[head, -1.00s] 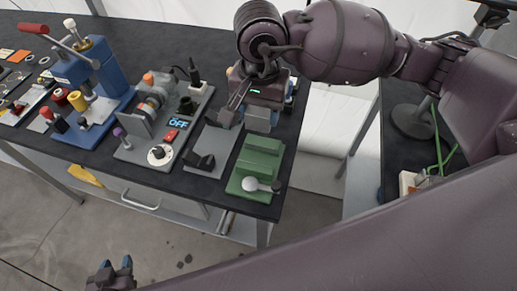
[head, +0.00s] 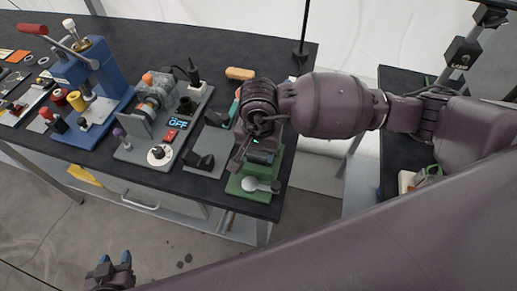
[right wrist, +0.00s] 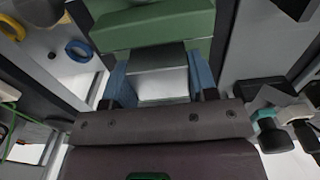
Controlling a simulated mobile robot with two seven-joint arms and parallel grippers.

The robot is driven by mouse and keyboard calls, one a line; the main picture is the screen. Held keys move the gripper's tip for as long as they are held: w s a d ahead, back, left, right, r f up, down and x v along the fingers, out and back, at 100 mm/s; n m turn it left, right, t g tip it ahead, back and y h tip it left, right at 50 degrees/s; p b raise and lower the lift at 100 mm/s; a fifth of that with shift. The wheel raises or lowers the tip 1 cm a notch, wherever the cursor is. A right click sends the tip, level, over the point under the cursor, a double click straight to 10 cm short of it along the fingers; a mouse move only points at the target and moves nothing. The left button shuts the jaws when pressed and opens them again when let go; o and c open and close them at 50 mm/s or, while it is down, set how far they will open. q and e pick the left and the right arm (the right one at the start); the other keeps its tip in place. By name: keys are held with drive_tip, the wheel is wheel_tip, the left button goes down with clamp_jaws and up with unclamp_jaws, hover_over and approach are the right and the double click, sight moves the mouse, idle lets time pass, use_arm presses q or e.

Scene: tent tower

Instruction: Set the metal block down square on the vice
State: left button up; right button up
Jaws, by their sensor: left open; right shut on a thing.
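The green vice (head: 236,188) stands at the front right corner of the black bench, its round-ended silver lever facing the front. My right gripper (head: 252,158) is over the vice and hides its rear part. In the right wrist view, its blue fingers are shut on the silver metal block (right wrist: 161,84), one on each side. The vice's green body (right wrist: 155,28) lies just beyond the block there. I cannot tell whether block and vice touch. The block is hidden in the head view. My left gripper (head: 115,263) is open and empty, low at the front, away from the bench.
A grey angled fixture (head: 203,160) stands just left of the vice. Further left are a machine with an OFF display (head: 178,123) and a blue press (head: 88,80). An orange-yellow item (head: 240,73) lies behind. The bench's right edge is close to the vice.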

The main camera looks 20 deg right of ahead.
use_arm(q)
drive_tip(key=shift+s+f, duration=0.1)
drive_tip(key=shift+s, duration=0.1)
use_arm(e)
drive_tip(key=shift+f, duration=0.2)
drive_tip(key=o, duration=1.1)
use_arm(q)
drive_tip(key=shift+f, duration=0.2)
use_arm(e)
drive_tip(key=shift+o, duration=0.2)
use_arm(q)
drive_tip(key=shift+r, duration=0.1)
use_arm(e)
drive_tip(key=shift+r, duration=0.1)
drive_tip(key=shift+r, duration=0.2)
use_arm(q)
drive_tip(key=shift+s+f, duration=0.15)
drive_tip(key=shift+f, duration=0.15)
use_arm(e)
wheel_tip(320, 180, up, 12)
drive_tip(key=shift+f, duration=0.15)
